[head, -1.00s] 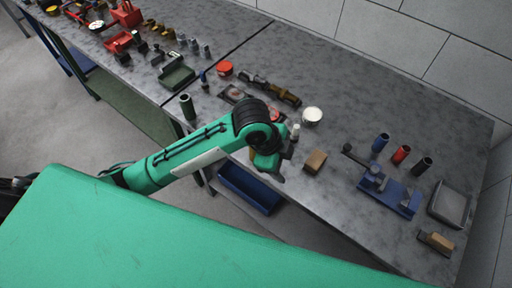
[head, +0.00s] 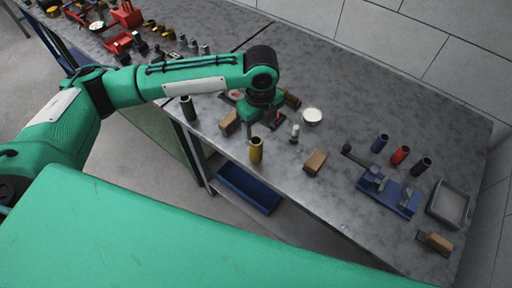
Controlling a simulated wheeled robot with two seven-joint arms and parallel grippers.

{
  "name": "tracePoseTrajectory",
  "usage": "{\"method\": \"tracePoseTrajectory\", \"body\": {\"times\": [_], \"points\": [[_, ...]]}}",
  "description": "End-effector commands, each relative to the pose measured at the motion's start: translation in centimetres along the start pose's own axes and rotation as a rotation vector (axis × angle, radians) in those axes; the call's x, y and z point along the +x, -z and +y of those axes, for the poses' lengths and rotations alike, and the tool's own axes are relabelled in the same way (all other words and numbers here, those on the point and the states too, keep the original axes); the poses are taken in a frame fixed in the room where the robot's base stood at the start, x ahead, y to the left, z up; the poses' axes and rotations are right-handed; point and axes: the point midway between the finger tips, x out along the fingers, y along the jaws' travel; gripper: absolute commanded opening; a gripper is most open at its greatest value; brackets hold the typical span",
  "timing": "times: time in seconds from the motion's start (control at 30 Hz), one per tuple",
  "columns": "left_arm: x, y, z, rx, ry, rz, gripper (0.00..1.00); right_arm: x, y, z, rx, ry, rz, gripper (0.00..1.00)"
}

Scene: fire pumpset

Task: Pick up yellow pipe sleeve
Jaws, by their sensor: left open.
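The yellow pipe sleeve (head: 256,150) stands upright at the front edge of the grey workbench. My left gripper (head: 262,130) points down just above and behind it in the picture, with its fingers apart. Nothing shows between the fingers, and whether they touch the sleeve cannot be told. My right gripper is not in view.
A brown block (head: 229,122) lies left of the sleeve and another brown block (head: 315,161) lies right. A small white-topped bottle (head: 295,133) stands between. A dark green sleeve (head: 188,108) stands further left. A blue vise (head: 388,190) is at right.

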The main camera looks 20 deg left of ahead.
Motion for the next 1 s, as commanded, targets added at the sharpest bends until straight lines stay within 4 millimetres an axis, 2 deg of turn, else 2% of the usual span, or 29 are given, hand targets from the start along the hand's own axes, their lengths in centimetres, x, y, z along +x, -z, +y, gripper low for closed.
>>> {"method": "tracePoseTrajectory", "body": {"times": [0.1, 0.23, 0.47, 0.63, 0.8, 1.0], "points": [[2.4, 0.0, 0.1, -0.003, -0.004, 0.002, 0.62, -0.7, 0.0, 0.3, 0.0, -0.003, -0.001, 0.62], [4.5, 0.0, 0.1, -0.003, -0.002, 0.001, 0.62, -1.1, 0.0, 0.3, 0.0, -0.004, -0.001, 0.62], [6.0, -0.1, 0.1, -0.003, 0.0, 0.001, 0.62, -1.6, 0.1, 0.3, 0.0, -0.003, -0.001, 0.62], [8.3, -0.5, 0.8, -0.003, -0.002, 0.0, 0.62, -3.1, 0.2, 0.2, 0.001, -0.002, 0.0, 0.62], [10.5, -0.5, 0.7, -0.001, 0.0, 0.0, 0.62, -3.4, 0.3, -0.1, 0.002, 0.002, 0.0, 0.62], [10.9, -0.5, 0.7, -0.001, 0.002, 0.0, 0.62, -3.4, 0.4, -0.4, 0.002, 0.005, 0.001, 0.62]]}}
